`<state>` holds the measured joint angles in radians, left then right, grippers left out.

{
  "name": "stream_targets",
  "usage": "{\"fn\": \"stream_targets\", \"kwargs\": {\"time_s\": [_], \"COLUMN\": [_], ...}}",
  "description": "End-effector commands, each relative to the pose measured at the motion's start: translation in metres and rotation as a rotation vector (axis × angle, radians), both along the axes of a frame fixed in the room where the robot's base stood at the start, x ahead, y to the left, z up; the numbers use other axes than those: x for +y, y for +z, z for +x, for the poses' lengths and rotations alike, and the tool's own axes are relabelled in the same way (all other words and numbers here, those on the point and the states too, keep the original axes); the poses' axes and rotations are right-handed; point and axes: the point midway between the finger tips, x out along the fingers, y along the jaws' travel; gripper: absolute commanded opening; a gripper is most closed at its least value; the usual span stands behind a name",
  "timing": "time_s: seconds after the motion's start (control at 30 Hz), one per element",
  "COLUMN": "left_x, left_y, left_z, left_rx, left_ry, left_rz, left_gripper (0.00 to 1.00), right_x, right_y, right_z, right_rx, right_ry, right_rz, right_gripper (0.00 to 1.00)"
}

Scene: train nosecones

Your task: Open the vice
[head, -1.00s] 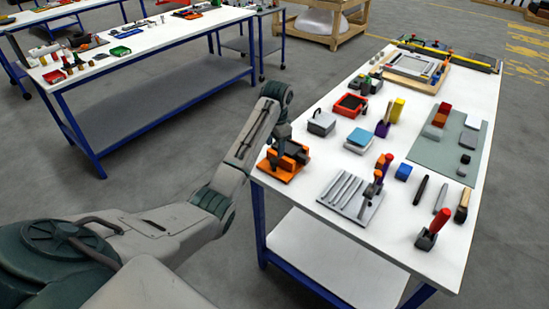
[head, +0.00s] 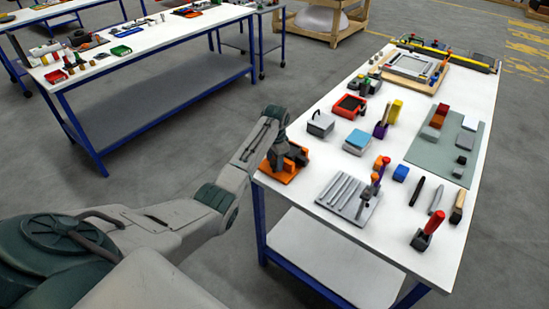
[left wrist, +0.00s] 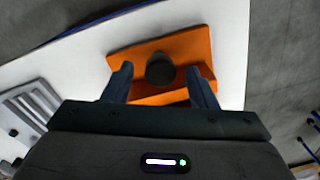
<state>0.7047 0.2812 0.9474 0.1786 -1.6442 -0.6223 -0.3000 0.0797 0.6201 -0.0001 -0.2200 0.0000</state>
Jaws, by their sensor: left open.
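The orange vice (head: 280,175) sits at the near left corner of the white table. In the left wrist view the vice (left wrist: 190,46) lies straight ahead of my left gripper. A dark round knob (left wrist: 160,68) stands out from it. My left gripper (left wrist: 159,74) is open, one finger on each side of the knob, with visible gaps. In the head view my left gripper (head: 284,153) is down at the vice and hides part of it. Whether the vice's jaws are apart cannot be told. My right gripper is not in view.
A ridged grey plate (head: 348,196) lies right beside the vice. Behind are a silver box (head: 320,123), a red tray (head: 349,106) and a blue block (head: 358,140). A red-handled tool (head: 430,230) stands near the front. Open floor lies left of the table.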

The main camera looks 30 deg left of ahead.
Motion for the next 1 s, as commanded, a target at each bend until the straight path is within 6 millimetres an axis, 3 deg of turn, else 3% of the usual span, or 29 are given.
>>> {"fn": "stream_targets", "kwargs": {"time_s": [0.27,0.5,1.0], "left_x": [0.0,0.0,0.0], "left_y": [-0.002,-0.002,0.001], "left_z": [0.0,0.0,0.0], "left_rx": [0.0,0.0,0.0], "left_ry": [0.0,0.0,0.128], "left_rz": [0.0,0.0,0.0], "left_gripper": [0.52,0.07,0.08], "right_x": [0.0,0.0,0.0], "right_y": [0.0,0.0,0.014], "right_z": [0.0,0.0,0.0], "right_rx": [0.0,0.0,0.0], "right_ry": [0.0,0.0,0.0], "right_rz": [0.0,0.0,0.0], "right_gripper": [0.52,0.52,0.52]}}
